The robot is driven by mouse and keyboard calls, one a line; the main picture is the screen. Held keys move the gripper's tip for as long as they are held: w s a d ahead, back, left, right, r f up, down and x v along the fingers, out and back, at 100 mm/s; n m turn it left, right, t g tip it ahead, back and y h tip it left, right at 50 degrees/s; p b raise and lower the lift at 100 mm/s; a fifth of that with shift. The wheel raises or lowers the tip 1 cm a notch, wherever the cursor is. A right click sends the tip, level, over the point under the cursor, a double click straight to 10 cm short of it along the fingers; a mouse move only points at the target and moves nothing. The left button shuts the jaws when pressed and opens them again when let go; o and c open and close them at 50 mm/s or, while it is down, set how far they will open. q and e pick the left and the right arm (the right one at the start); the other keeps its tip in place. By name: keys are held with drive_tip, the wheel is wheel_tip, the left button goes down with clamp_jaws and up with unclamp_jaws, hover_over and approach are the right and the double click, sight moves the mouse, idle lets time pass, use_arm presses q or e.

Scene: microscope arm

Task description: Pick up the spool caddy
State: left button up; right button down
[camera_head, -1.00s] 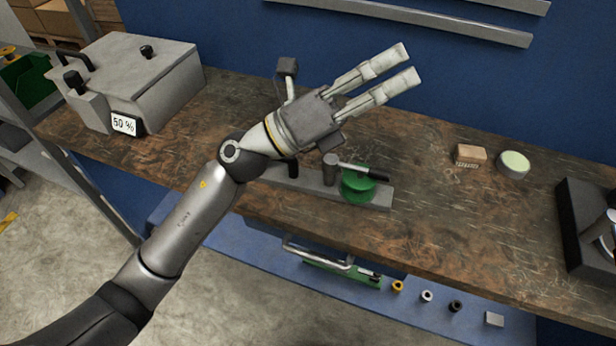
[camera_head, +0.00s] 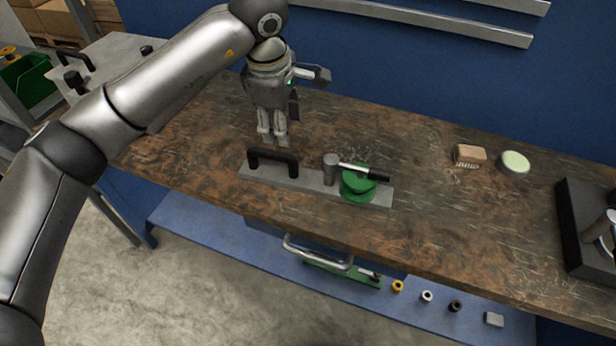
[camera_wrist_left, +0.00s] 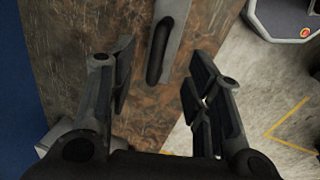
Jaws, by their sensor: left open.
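The spool caddy (camera_head: 312,181) is a flat grey bar on the workbench near its front edge. It has a black handle (camera_head: 272,157) at its left end, and a dark post and green spool (camera_head: 358,186) toward its right. A black-and-silver rod lies across the spool's top. My left gripper (camera_head: 273,141) points down just behind and above the handle, open and empty. In the left wrist view, the handle (camera_wrist_left: 159,50) lies between the spread fingers (camera_wrist_left: 158,74), apart from both; part of the grey bar (camera_wrist_left: 180,22) also shows. My right gripper is not in view.
A wooden brush (camera_head: 469,155) and a round pale-green-topped tin (camera_head: 514,164) stand to the right on the bench. A dark-based device (camera_head: 585,235) is at the far right. A grey box (camera_head: 112,57) is partly hidden by my arm. A lower blue shelf (camera_head: 200,225) holds small parts.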

use_arm(q)
drive_tip(key=p, duration=0.1)
hover_over(285, 155)
drive_tip(key=s, duration=0.1)
wheel_tip(285, 155, down, 5)
drive_tip(key=f, duration=0.1)
drive_tip(key=f+p, duration=0.2)
drive_tip(key=f, duration=0.1)
drive_tip(key=shift+w+a+f, duration=0.1)
drive_tip(key=shift+w, duration=0.2)
drive_tip(key=shift+w+f, duration=0.15)
drive_tip(key=shift+f, duration=0.4)
clamp_jaws()
drive_tip(key=shift+r, duration=0.15)
